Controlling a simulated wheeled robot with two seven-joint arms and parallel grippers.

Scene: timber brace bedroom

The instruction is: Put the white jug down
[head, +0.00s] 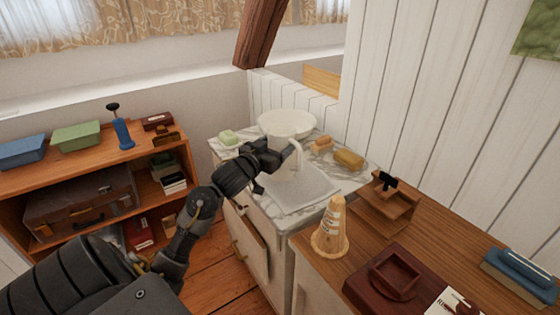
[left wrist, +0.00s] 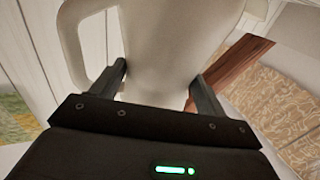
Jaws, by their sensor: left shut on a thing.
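The white jug (head: 285,158) is upright over the marble-topped washstand (head: 338,173), just in front of a white basin (head: 287,123). Its handle points right in the head view. My left gripper (head: 262,164) is shut on the white jug from the left side. In the left wrist view the jug (left wrist: 165,45) fills the space between the two fingers (left wrist: 156,92), with its handle at the left. The jug's base is partly hidden by my gripper, and I cannot tell whether it touches the surface below. My right gripper is not in view.
A pale flat tray or mat (head: 303,192) lies at the washstand's front. A wooden desk (head: 310,258) with a cone-shaped thing (head: 331,230) stands nearer. A shelf (head: 85,150) is left.

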